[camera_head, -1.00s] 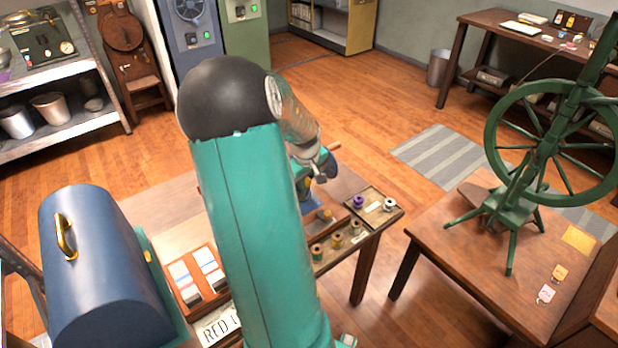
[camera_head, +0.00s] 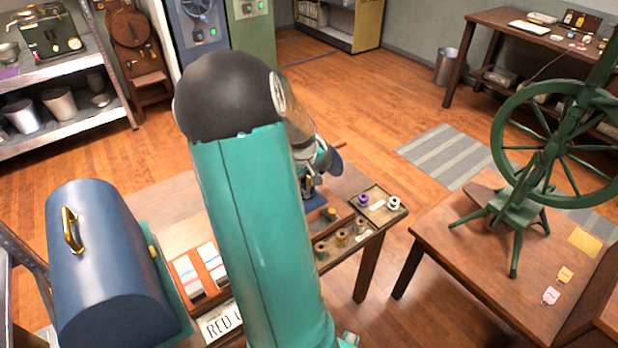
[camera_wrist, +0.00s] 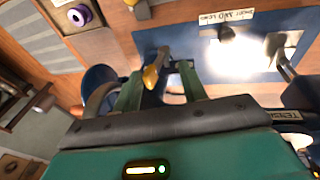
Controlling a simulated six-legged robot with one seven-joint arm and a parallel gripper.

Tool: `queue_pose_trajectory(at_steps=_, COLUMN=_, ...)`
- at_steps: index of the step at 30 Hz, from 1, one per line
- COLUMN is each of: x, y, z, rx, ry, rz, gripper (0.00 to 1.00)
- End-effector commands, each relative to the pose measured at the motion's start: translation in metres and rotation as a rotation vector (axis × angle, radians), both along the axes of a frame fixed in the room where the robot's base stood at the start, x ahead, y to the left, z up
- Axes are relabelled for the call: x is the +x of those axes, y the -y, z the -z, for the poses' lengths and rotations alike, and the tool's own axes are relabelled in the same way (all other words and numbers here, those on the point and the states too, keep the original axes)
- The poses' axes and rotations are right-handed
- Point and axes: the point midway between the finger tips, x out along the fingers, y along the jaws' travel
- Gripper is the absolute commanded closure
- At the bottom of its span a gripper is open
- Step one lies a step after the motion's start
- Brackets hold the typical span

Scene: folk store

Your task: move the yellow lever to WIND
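The yellow lever (camera_wrist: 151,76) shows in the wrist view, standing out over a blue plate (camera_wrist: 205,40) with a bright reflection. My gripper (camera_wrist: 162,85) is open around the lever's end. The lever lies between the two green fingers, nearer the left one; I cannot tell whether it touches. In the head view my gripper (camera_head: 312,185) is low over the blue plate on the wooden table, mostly hidden by my arm. No WIND mark is readable; a partly hidden label (camera_wrist: 287,115) seems to begin "TENS".
A tray of thread spools (camera_head: 341,238) stands right of the plate. A dark blue domed case (camera_head: 105,265) is at the left. A green spinning wheel (camera_head: 520,190) stands on the right table. A metal arm or crank (camera_wrist: 283,62) lies right of my fingers.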

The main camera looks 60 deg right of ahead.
Motion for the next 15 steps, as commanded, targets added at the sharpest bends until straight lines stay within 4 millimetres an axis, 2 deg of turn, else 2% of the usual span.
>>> queue_pose_trajectory(at_steps=15, x=0.008, y=-0.014, z=0.003, rx=0.0, ry=0.001, rz=-0.001, gripper=0.58)
